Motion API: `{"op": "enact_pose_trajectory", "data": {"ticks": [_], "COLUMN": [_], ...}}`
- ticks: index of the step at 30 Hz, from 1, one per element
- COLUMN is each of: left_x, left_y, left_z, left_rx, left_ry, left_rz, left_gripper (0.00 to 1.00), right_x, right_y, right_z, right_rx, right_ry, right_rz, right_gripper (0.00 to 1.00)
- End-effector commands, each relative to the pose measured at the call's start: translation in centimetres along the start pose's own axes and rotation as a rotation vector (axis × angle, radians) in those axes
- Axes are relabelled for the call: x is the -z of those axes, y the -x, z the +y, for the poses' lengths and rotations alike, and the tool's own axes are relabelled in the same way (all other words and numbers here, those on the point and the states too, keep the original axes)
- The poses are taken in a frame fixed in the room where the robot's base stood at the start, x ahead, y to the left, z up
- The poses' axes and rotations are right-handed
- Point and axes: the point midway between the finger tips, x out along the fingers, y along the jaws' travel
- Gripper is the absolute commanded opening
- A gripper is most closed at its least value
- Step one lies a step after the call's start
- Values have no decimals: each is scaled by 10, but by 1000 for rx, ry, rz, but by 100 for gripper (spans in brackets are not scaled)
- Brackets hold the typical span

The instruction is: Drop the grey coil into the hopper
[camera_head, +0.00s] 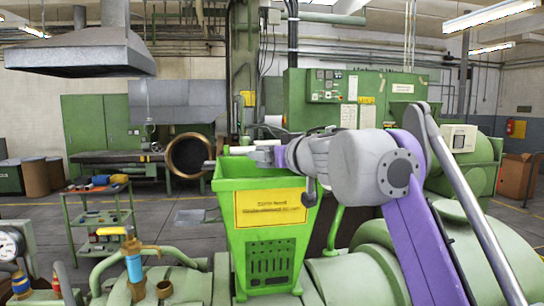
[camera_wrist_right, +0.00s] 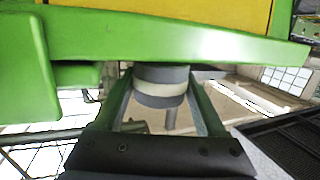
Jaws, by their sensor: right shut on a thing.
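The hopper (camera_head: 262,225) is a tall green open-topped bin with a yellow sign, in the middle of the head view. My right gripper (camera_wrist_right: 158,78) is shut on the grey coil (camera_wrist_right: 160,86), a short grey cylinder with a paler middle band, held between its two fingers. In the wrist view a green wall with a rim (camera_wrist_right: 190,42), probably the hopper's, crosses just beyond the fingertips; I cannot tell whether the coil touches it. In the head view my right arm reaches from the right to the hopper's top. The coil is not clear there. My left gripper is not in view.
Green machine housings and pipes (camera_head: 150,260) fill the foreground. A tool trolley (camera_head: 100,222) stands at left, a brass-ringed round opening (camera_head: 188,156) behind the hopper's left side. A green control cabinet (camera_head: 345,95) stands behind. Open floor lies at left.

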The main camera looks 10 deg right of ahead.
Motion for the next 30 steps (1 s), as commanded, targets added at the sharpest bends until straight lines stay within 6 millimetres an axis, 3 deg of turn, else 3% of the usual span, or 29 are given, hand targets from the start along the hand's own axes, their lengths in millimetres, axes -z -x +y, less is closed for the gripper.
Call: {"op": "enact_pose_trajectory", "data": {"ticks": [14,15,18,26,30], "left_x": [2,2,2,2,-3], "left_y": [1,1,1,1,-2], "left_z": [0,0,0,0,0], "left_rx": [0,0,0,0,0], "left_ry": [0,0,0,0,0], "left_rz": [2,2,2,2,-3], "left_gripper": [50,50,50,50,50], "right_x": [1,1,1,1,0], "right_y": [-8,-8,-8,-7,5], "right_z": [2,2,2,2,3], "right_rx": [0,0,0,0,-1], "right_ry": [0,0,0,0,-3], "right_rz": [0,0,0,0,-2], "right_gripper": [12,79,97,100,100]}}
